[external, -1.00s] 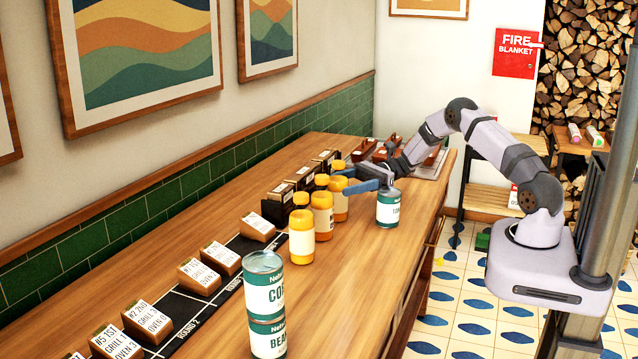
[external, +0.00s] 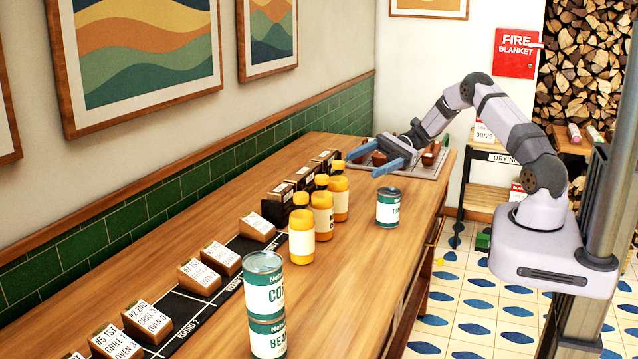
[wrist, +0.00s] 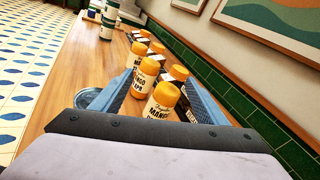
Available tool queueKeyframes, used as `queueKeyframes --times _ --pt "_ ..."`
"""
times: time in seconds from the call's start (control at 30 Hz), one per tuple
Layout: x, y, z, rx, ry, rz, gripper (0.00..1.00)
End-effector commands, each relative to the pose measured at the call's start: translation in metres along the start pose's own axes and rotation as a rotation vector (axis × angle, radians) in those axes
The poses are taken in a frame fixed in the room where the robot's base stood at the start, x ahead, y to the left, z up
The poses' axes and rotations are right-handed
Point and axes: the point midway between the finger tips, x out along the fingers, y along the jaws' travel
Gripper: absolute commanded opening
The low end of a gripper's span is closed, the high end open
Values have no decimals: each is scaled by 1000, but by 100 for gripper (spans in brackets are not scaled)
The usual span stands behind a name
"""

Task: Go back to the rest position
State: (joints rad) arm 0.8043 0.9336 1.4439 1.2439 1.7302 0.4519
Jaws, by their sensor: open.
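My gripper (external: 363,164) is open and empty, raised above the far part of the counter, with its two blue fingers spread. In the external view it is beyond a lone green-labelled can (external: 389,210), clear of it. The can stands upright on the counter. Yellow jars with orange lids (external: 322,217) stand in a cluster left of the can. In the wrist view the jars (wrist: 158,105) show between and ahead of the fingers, and it is the gripper body that fills the bottom. A metal can top (wrist: 88,98) shows by the left finger.
Two green cans are stacked (external: 265,300) on the near counter (external: 335,300). Tilted label cards (external: 200,276) stand along a black strip at left. Dark holders (external: 278,205) stand behind the jars. A grey tray (external: 440,165) with brown blocks lies at the far end. The counter's near right is clear.

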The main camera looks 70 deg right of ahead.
Motion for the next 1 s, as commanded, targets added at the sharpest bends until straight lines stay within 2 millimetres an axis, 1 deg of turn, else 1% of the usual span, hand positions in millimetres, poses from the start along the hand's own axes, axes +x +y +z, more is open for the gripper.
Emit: queueKeyframes --times 0.03,0.07,0.1,0.17,0.27,0.37,0.47,0.5,0.6,0.7,0.8,0.9,1.0 --pt "-4 4 21 -47 29 36 67" --pt "-4 10 26 -75 51 68 67" --pt "2 22 28 -105 83 118 67" --pt "14 38 25 -137 131 188 67" --pt "35 68 19 -185 214 311 67" --pt "54 103 13 -249 304 448 67" --pt "66 144 8 -349 401 614 67" --pt "68 162 4 -403 442 687 67" --pt "66 205 -3 -566 536 881 67" --pt "56 238 -11 -757 606 1065 67" --pt "45 261 -18 -953 650 1221 67" --pt "36 274 -24 -1129 670 1339 67" --pt "31 281 -27 -1266 674 1422 67"
